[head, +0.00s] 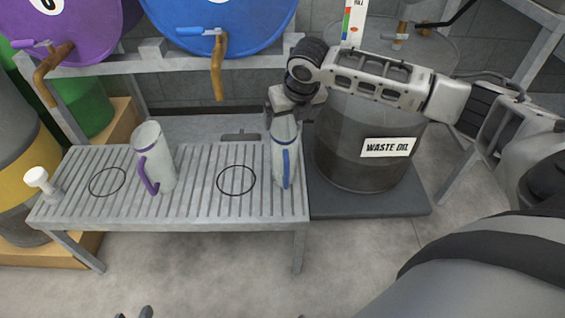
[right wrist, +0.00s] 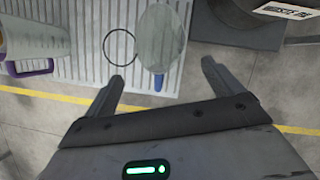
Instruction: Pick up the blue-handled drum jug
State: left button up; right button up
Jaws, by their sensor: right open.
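The blue-handled drum jug (head: 279,165) stands upright at the right end of the slatted bench (head: 205,205), its blue handle facing me. My right gripper (head: 284,112) is over the jug's top in the head view. In the right wrist view the jug (right wrist: 160,40) is seen from above, beyond and between the spread fingertips of the open gripper (right wrist: 163,70), with nothing held. The blue handle (right wrist: 158,82) points toward the gripper. Two small dark tips at the head view's bottom edge may be my left gripper (head: 133,313); its state is unclear.
A purple-handled jug (head: 155,160) stands left on the bench, between two black circles. A white knob-topped item (head: 38,178) is at the left end. The waste oil drum (head: 350,155) stands close right of the bench. Purple (head: 70,30) and blue (head: 225,25) drums lie behind.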

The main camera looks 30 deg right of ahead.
jog(key=b, duration=0.2)
send_near(284, 137)
jog(key=s+a, duration=0.3)
jog(key=x, duration=0.1)
jog(key=b+x, duration=0.1)
jog(key=x, duration=0.3)
jog(key=shift+w+d+b, duration=0.2)
jog(key=shift+d+b, duration=0.05)
jog(key=shift+b, duration=0.15)
jog(key=c, duration=1.2)
jog(key=shift+c, duration=1)
pick_arm(q)
notch_tip(284, 137, down, 7)
jog(key=w+d+g, duration=0.1)
jog(key=shift+w+d, duration=0.15)
jog(key=shift+d, duration=0.25)
jog(key=shift+r, duration=0.15)
pick_arm(e)
jog(key=shift+r, duration=0.15)
